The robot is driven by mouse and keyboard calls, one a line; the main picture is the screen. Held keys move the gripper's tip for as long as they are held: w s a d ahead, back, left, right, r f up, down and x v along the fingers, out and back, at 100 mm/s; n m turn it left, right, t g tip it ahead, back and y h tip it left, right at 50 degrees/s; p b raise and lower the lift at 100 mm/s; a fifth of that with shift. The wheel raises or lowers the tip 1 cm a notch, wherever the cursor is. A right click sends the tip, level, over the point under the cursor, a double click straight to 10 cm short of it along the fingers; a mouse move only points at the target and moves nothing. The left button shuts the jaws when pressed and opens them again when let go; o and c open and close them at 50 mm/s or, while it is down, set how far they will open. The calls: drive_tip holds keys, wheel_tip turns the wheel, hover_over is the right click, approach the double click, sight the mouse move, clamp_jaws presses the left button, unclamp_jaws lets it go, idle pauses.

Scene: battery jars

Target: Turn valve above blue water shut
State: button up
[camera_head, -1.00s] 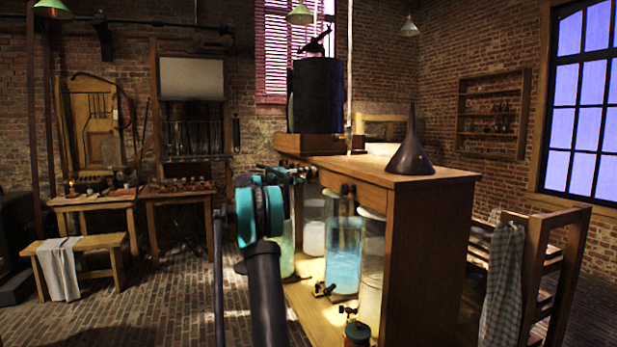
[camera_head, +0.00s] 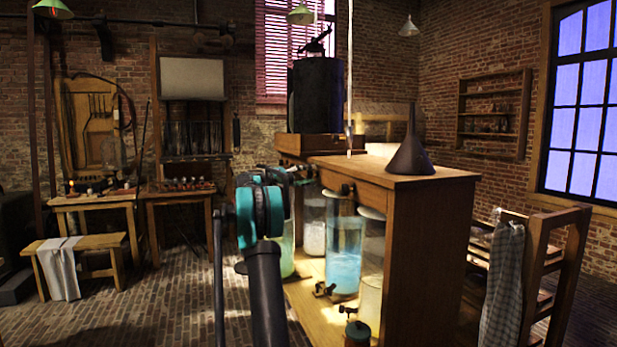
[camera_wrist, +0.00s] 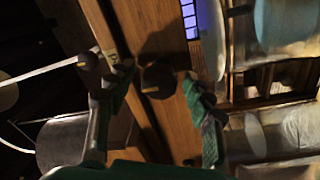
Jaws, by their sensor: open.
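The jar of blue water (camera_head: 343,258) stands on the cabinet's lower shelf, with a dark valve knob (camera_head: 347,188) on the cabinet front above it. My gripper (camera_head: 306,173) is at the cabinet's top edge, left of that knob and partly hidden by my arm. In the wrist view my gripper (camera_wrist: 155,76) is open, with a round dark knob (camera_wrist: 159,80) showing between its green-padded fingers. I cannot tell whether the fingers touch it, or whether it is the valve above the blue water.
Other jars, one greenish (camera_head: 286,250) and one pale (camera_head: 313,224), flank the blue one. Small dark taps (camera_head: 324,289) stick out below. A dark funnel (camera_head: 411,148) stands on the cabinet top (camera_head: 370,170). A wooden rack with a checked cloth (camera_head: 502,285) stands at right.

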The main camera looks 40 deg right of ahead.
drive_tip(key=v, duration=1.2)
